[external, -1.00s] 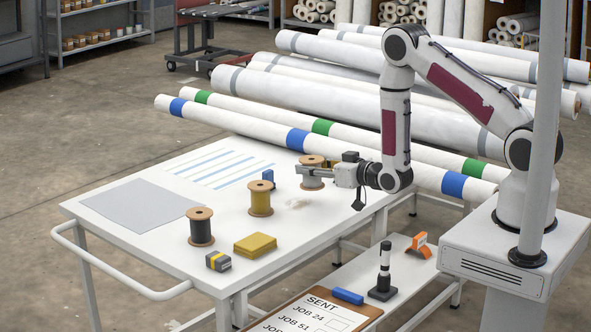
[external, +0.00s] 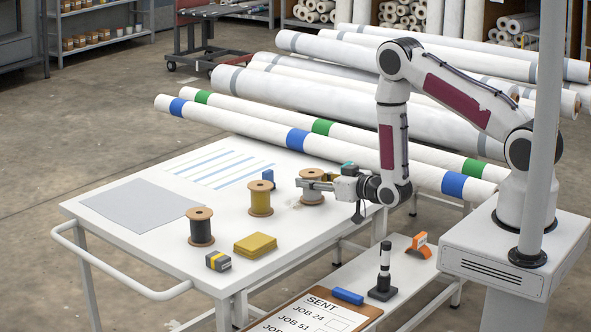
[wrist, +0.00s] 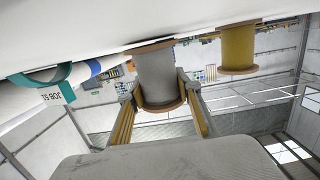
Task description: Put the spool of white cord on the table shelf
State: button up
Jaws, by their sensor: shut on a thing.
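The spool of white cord (external: 313,187) has wooden flanges and stands at the right part of the white table top (external: 150,255). My gripper (external: 308,184) is shut on it from the right. In the wrist view the spool (wrist: 158,80) sits between my two fingers (wrist: 163,108), with one flange close to the table surface; I cannot tell whether it touches. The table's lower shelf (external: 408,270) shows at the front right, below the top.
A yellow spool (external: 260,199) stands left of the held spool, with a blue item (external: 268,178) behind. Long rolls (external: 300,138) lie behind the table. A clipboard (external: 310,315) is in front.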

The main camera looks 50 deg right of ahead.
jog(key=shift+f, duration=0.15)
jog(key=o, duration=1.2)
jog(key=shift+o, duration=0.2)
jog(key=shift+s, duration=0.15)
jog(key=shift+s, duration=0.7)
jog(key=s, duration=0.3)
jog(key=shift+s+a+r, duration=0.25)
jog(key=shift+s+a, duration=0.05)
jog(key=shift+a, duration=0.05)
jog(key=shift+s+r, duration=0.2)
jog(key=shift+s, duration=1.05)
jog(key=shift+w+r, duration=0.1)
jog(key=shift+r, duration=0.05)
